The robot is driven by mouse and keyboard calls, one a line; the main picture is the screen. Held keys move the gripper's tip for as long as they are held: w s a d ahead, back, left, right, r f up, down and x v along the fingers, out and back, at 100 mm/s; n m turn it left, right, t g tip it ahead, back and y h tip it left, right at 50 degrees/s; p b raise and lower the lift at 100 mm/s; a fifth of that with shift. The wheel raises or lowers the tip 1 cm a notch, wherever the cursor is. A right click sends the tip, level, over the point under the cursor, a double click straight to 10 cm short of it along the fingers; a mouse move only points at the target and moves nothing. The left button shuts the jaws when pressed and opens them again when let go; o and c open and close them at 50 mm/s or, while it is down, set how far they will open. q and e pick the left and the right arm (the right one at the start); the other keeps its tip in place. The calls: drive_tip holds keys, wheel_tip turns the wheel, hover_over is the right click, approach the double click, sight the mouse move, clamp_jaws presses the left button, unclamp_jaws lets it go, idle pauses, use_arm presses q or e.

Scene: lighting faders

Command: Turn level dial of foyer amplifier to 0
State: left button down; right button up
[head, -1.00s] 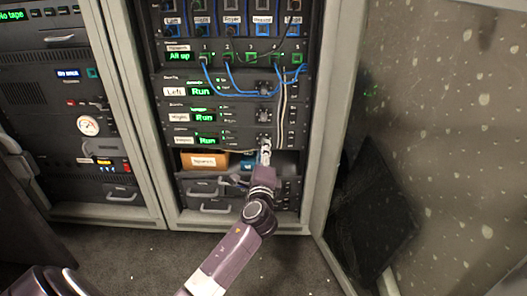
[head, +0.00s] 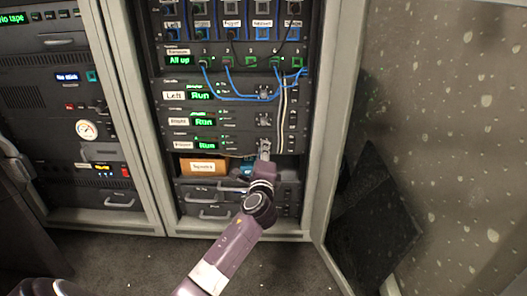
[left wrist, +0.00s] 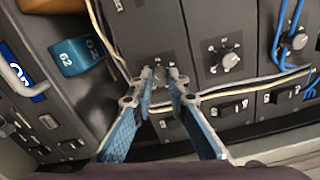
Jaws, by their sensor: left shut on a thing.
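Three amplifiers are stacked in the middle rack. The lowest amplifier (head: 233,141) has a green "Run" display and a small label I cannot read clearly; the top one reads "Left". My left gripper (head: 264,150) reaches up to the level dial (head: 264,145) at the right of the lowest amplifier. In the left wrist view, its blue fingers (left wrist: 164,86) are closed on the sides of that dial (left wrist: 160,74). The fingers hide most of the knob, so its pointer setting cannot be read. My right gripper is not in view.
The dials of the other amplifiers (left wrist: 230,60) sit beside it in the left wrist view. Pale cables (left wrist: 250,80) run close past the fingers. An orange box (head: 203,167) and a blue roll (left wrist: 75,57) sit on the shelf below. An open rack door (head: 345,130) stands right.

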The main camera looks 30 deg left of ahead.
use_arm(q)
drive_tip(key=shift+n, duration=1.6)
drive_tip(key=c, duration=1.9)
unclamp_jaws()
drive_tip(key=shift+v, duration=6.05)
drive_tip(key=shift+f, duration=0.1)
